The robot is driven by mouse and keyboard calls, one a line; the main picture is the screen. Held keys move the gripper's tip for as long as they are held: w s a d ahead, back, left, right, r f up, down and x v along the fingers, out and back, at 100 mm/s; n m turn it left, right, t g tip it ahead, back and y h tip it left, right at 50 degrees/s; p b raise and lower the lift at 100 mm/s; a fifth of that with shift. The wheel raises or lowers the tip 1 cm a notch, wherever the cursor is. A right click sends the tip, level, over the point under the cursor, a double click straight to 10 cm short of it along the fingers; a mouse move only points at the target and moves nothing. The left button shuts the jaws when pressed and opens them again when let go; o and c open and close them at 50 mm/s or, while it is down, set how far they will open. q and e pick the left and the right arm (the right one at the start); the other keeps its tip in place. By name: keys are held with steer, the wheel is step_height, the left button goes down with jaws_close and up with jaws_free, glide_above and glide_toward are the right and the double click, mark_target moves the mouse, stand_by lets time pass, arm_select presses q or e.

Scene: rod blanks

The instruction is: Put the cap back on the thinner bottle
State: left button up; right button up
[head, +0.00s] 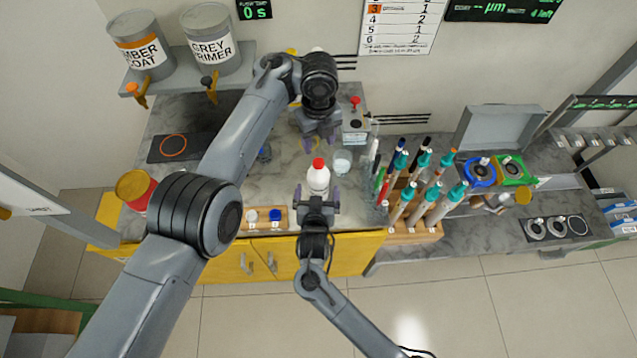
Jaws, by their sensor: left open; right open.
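A white bottle (318,181) with a red top stands upright on the grey marbled counter. I cannot read a label on it. A white cap (252,215) and a blue cap (275,214) sit on a wooden strip (263,224) at the counter's front edge. My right gripper (317,193) is open, its fingers to either side of the bottle's lower part; I cannot tell whether they touch it. My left gripper (320,140) is open and empty, behind and above the bottle.
A clear cup (342,162) stands right of the bottle. A rack of rods with teal parts (414,230) is farther right. A red tin with a yellow lid (133,187) is at the left. Two large cans (210,42) stand on a shelf. My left arm hides part of the counter.

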steer(key=shift+x, duration=3.15)
steer(key=shift+f, duration=0.1)
